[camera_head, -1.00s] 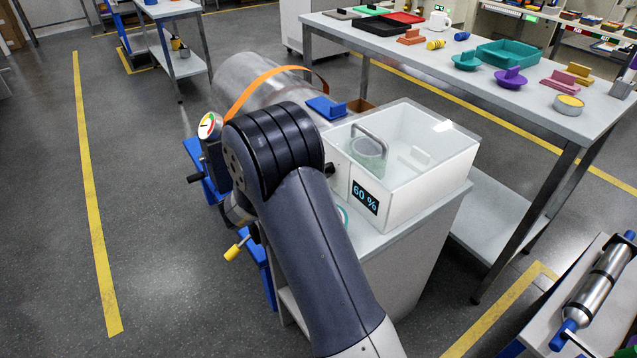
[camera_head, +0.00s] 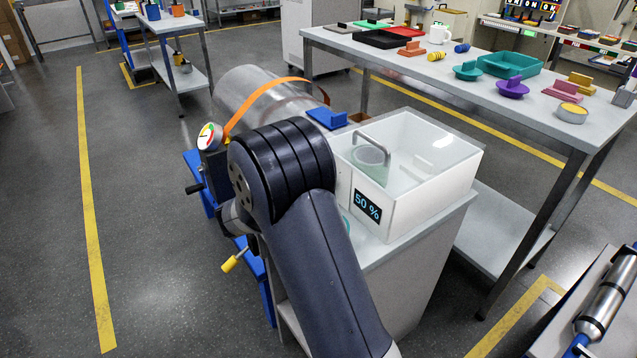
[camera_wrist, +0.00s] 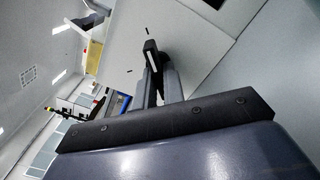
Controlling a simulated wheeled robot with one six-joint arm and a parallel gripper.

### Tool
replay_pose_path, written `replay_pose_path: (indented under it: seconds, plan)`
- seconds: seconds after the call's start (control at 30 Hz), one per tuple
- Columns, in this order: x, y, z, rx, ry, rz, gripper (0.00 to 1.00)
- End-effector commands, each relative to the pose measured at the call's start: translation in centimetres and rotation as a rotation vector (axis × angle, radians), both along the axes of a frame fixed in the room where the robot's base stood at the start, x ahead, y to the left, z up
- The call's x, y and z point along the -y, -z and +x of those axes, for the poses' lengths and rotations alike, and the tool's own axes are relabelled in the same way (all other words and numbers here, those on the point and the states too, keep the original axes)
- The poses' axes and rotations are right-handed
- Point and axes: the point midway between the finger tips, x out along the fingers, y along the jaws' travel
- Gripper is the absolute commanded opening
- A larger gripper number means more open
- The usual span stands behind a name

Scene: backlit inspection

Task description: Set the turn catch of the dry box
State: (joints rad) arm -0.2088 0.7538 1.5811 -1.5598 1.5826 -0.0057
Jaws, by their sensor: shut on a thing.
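The dry box (camera_head: 405,205) is a white box with a clear lid and a grey handle. It stands on a grey cabinet, and its front display (camera_head: 367,206) reads 50 %. In the wrist view, my gripper (camera_wrist: 160,76) is at a white wall of the box (camera_wrist: 198,32) with its fingers close together. It is shut on the dark turn catch (camera_wrist: 151,54), which has a pale edge. Short black marks are on the wall near the catch. In the head view my arm hides both gripper and catch.
A large grey cylinder with an orange strap (camera_head: 262,88), a dial gauge (camera_head: 209,136) and a blue block (camera_head: 326,119) are beside the box. A long table (camera_head: 400,62) with several coloured parts stands behind. Open floor lies at left.

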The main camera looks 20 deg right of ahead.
Motion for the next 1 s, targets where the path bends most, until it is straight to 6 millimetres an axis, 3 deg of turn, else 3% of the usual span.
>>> replay_pose_path:
  seconds: [0.07, 0.1, 0.33, 0.67, 1.0]
  plan:
    - [0.0, 0.0, 0.0, 0.001, 0.000, 0.002, 0.00]
    - [0.0, 0.0, 0.0, 0.001, 0.000, 0.002, 0.13]
    - [0.0, 0.0, 0.0, 0.000, 0.000, 0.000, 0.32]
    - [-0.6, 0.0, -0.1, 0.000, -0.002, 0.001, 0.32]
    - [-6.9, -0.1, -1.3, -0.001, -0.005, 0.000, 0.32]
